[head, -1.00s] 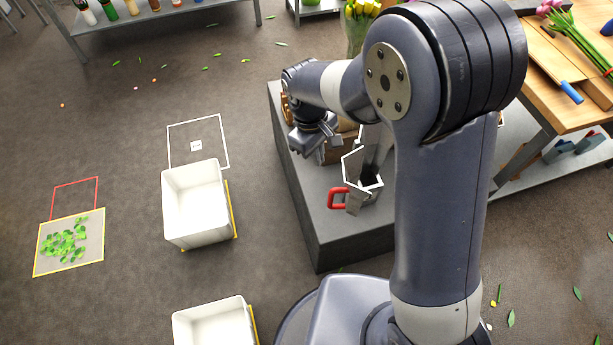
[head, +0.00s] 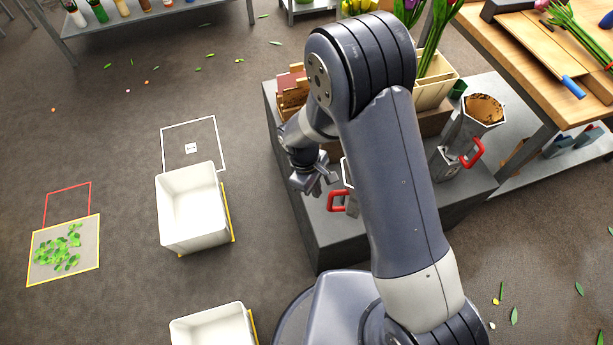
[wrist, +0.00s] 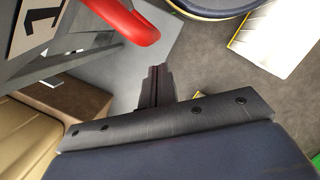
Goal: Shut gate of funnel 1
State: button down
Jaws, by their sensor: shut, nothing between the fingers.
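Funnel 1 is a grey metal funnel whose plate with a black "1" (wrist: 36,24) shows at the upper left of the wrist view. Its red gate handle (wrist: 125,20) sticks out just above my fingers there. In the head view the red handle (head: 338,200) shows beside my arm, and only a sliver of the funnel (head: 348,175) is visible; my arm hides the rest. My gripper (head: 318,184) is just above and left of the handle in that view. Its fingers (wrist: 158,82) are shut and empty, apart from the handle. I cannot tell the gate's position.
A second funnel (head: 466,125) with a red handle and brown contents stands right on the grey plinth (head: 330,248). A wooden box (head: 293,95) and a cream planter (head: 437,92) stand behind.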

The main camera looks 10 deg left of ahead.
jog(key=shift+s+d, duration=0.25)
jog(key=shift+d, duration=0.65)
jog(key=shift+s, duration=0.1)
